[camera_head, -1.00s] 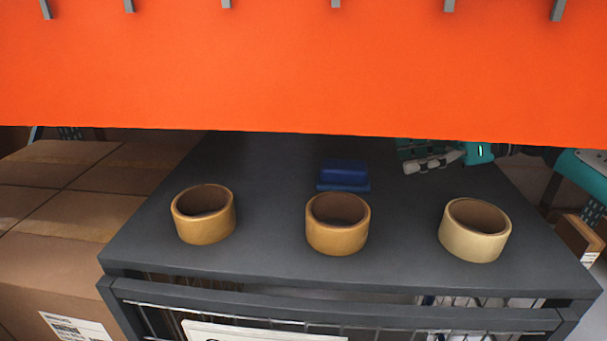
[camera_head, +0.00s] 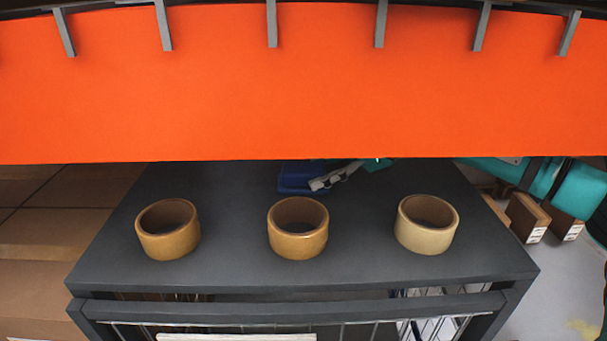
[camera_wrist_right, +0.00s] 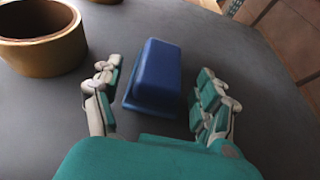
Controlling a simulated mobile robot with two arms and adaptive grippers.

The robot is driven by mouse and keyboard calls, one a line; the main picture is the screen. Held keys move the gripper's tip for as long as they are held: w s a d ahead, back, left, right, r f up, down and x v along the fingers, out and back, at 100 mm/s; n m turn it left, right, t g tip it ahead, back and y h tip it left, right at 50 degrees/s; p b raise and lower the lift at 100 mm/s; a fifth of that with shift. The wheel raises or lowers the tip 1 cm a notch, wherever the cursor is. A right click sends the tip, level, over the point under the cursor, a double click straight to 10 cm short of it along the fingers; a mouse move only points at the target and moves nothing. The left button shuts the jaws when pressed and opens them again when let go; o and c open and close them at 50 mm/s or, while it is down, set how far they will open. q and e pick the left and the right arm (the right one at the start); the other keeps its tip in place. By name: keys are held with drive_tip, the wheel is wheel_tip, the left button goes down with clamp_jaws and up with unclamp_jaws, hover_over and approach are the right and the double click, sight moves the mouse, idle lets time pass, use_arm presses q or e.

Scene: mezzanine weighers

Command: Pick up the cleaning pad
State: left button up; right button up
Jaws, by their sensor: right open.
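The cleaning pad is a blue block with a wider base. In the right wrist view the cleaning pad (camera_wrist_right: 155,75) lies on the dark grey table top, between the spread fingers of my open right gripper (camera_wrist_right: 160,95). A gap shows between the pad and the fingers on both sides. In the head view the pad (camera_head: 298,178) sits behind the middle tape roll, partly hidden by my right gripper (camera_head: 338,176) and near the lower edge of the orange panel. My left gripper is not in view.
Three tape rolls stand in a row on the grey table (camera_head: 220,272): left (camera_head: 168,230), middle (camera_head: 298,229) and right (camera_head: 428,225). The orange panel (camera_head: 300,90) hangs across the back. Cardboard boxes (camera_head: 50,225) are at the left, and small boxes (camera_head: 527,215) at the right.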

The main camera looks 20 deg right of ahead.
drive_tip(key=c, duration=1.2)
drive_tip(key=shift+o, duration=0.2)
drive_tip(key=shift+r, duration=0.15)
